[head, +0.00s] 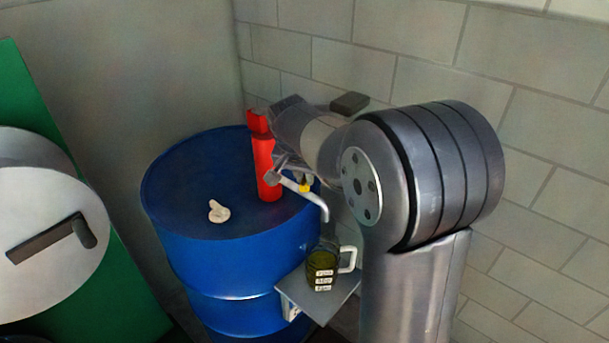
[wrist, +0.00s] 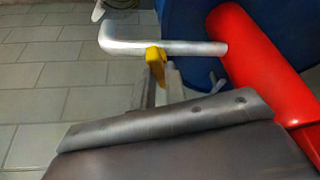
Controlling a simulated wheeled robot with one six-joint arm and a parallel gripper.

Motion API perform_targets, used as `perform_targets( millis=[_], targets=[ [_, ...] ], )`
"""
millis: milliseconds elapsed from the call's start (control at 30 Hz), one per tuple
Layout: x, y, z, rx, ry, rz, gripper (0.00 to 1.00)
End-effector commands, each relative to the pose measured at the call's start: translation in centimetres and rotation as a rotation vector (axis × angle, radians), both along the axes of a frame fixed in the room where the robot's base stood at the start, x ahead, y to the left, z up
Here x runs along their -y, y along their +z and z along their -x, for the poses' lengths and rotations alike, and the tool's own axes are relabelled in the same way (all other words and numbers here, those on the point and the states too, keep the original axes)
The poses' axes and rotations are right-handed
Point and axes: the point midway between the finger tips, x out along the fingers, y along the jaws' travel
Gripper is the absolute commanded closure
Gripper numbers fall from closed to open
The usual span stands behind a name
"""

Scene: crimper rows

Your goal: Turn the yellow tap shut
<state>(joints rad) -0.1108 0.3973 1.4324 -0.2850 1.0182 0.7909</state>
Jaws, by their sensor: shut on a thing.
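The yellow tap (head: 305,188) is a small handle on a silver spout (head: 320,207). The spout comes out of a red upright post (head: 264,165) on a blue drum (head: 215,259). In the wrist view the yellow tap (wrist: 155,66) hangs below the pale spout pipe (wrist: 170,47). My gripper (wrist: 162,84) is shut on the yellow tap, its fingers on either side of the handle's lower part. In the head view my arm reaches in from the right and mostly hides the gripper.
A mug (head: 323,268) of dark greenish liquid with a white handle and labels stands on a grey shelf (head: 347,283) below the spout's end. A small pale object (head: 218,211) lies on the drum top. A tiled wall (head: 420,40) is close behind; a green panel (head: 118,300) stands left.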

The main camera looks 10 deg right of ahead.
Motion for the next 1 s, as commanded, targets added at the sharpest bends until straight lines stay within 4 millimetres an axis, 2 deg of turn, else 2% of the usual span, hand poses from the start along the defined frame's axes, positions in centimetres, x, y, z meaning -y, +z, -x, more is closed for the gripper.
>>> perform_targets(
  millis=[267, 700, 1000],
  targets=[
    [-0.07, -0.01, -0.09, -0.001, -0.056, -0.001, 1.0],
    [-0.16, 0.04, -0.22, 0.001, -0.373, 0.001, 1.0],
    [-0.14, 0.03, -0.21, 0.002, -0.395, 0.001, 1.0]
  ],
)
